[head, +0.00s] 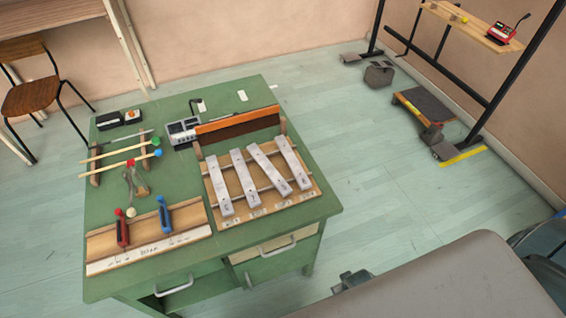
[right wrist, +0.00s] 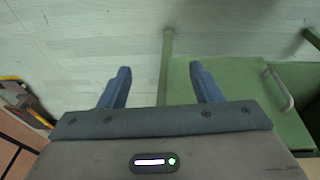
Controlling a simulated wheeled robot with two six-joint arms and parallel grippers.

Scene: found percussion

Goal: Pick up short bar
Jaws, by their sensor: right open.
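Several grey metal bars lie side by side on a wooden frame (head: 262,210) on the green desk (head: 180,262). From left to right, I see a first bar (head: 219,186), a second bar (head: 244,178), a third bar (head: 268,169) and a fourth bar (head: 292,163). They look close in length, so I cannot tell surely which is the short bar. My right gripper (right wrist: 161,86) is open and empty in the right wrist view, over the floor beside the desk. No bar shows between its fingers. My left gripper is not in view.
A wooden rack (head: 148,243) holds red and blue-handled tools at the desk's front left. Mallets (head: 118,166) and a grey device (head: 183,130) lie behind. An orange-brown board (head: 237,127) stands behind the bars. A black stand with a wooden shelf (head: 470,27) is far right.

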